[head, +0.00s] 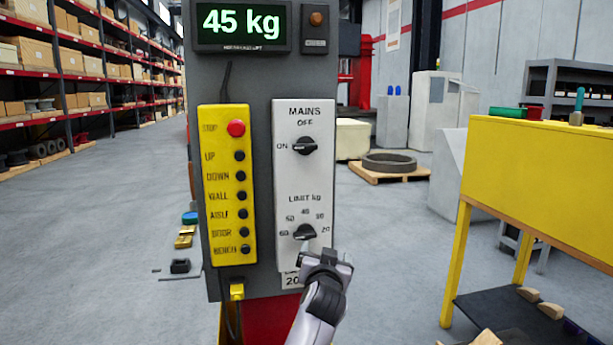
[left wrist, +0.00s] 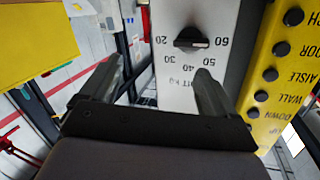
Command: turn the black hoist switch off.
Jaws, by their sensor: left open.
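The black mains switch (head: 305,146) is a round knob on the upper part of a white panel (head: 287,185). Its pointer bar lies sideways, with a light mark toward ON at its left; OFF is printed above it. A second black knob, the limit kg knob (head: 305,231), sits lower on the same panel and shows in the left wrist view (left wrist: 195,39), upside down, its light mark toward 60. My left gripper (head: 326,257) is open and empty, just below and right of the limit knob. In the left wrist view its fingers (left wrist: 160,70) are apart. My right gripper is not in view.
A yellow box (head: 227,185) with a red stop button and several black buttons stands left of the white panel. Above, a display (head: 241,23) reads 45 kg. A yellow bench (head: 540,185) stands at the right. The floor between is mostly clear.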

